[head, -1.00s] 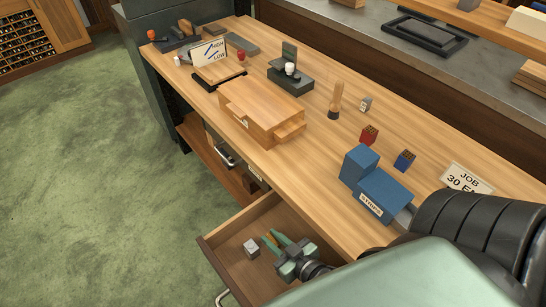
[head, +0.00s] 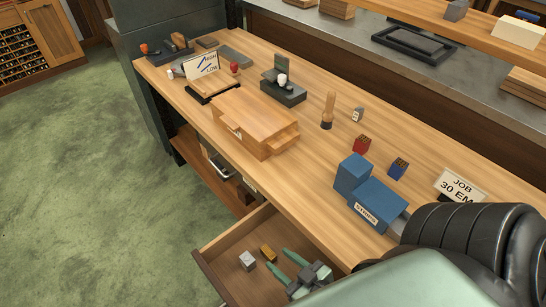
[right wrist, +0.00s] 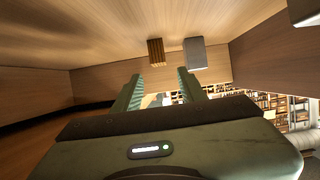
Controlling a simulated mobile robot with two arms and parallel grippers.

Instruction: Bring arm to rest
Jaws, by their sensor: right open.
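My right gripper (head: 295,266) is open and empty at the open wooden drawer (head: 226,243), with its green fingers apart. In the right wrist view the two fingers (right wrist: 162,92) show against the drawer's inside. My left gripper is not in view.
Green floor (head: 75,170) lies clear at the left.

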